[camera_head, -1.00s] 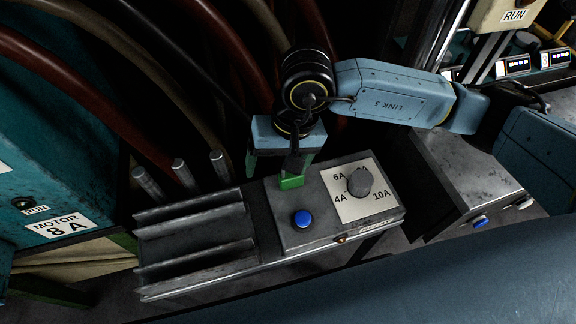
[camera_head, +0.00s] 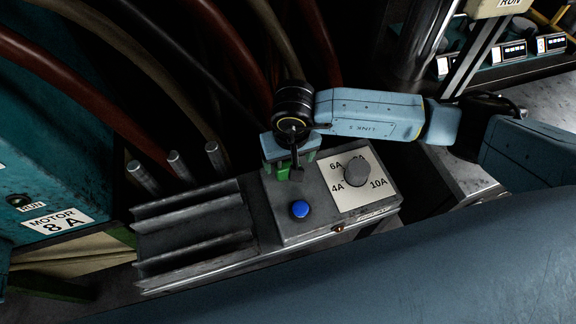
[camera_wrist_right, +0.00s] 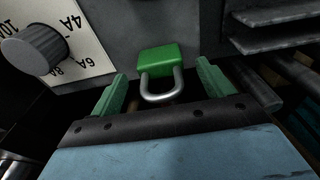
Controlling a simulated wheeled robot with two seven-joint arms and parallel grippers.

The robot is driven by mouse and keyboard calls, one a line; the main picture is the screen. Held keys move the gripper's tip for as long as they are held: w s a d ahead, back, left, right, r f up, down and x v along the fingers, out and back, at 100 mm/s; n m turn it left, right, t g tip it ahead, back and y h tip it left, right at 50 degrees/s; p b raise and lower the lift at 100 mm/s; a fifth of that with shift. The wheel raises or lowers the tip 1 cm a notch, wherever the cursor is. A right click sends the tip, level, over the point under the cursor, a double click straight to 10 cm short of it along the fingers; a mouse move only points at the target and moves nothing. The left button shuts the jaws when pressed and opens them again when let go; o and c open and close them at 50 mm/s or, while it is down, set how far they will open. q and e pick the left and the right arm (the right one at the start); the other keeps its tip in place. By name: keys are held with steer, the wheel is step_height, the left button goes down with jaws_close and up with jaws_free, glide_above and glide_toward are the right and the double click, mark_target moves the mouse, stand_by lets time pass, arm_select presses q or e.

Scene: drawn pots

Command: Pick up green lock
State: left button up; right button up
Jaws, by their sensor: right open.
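The green lock (camera_wrist_right: 160,60) has a green body and a silver shackle, and sits at the grey control box in the right wrist view. Its shackle points toward my right gripper. My right gripper (camera_wrist_right: 162,84) is open, with one green finger on each side of the lock and gaps on both sides. In the head view the right gripper (camera_head: 290,168) is over the back left part of the box top. The lock (camera_head: 297,175) is mostly hidden there behind the gripper. My left gripper is not in view.
The grey control box (camera_head: 320,222) carries a blue button (camera_head: 300,209) and a grey dial (camera_head: 356,171) on a white plate. Metal rails (camera_head: 195,262) lie to its left, with several metal posts (camera_head: 181,168) behind. Thick hoses (camera_head: 110,106) hang at the back left.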

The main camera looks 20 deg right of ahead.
step_height(320, 180, down, 2)
steer(key=shift+w+f, duration=0.15)
steer(key=c, duration=1.2)
steer(key=shift+c, duration=0.2)
step_height(320, 180, up, 10)
steer(key=shift+r, duration=0.1)
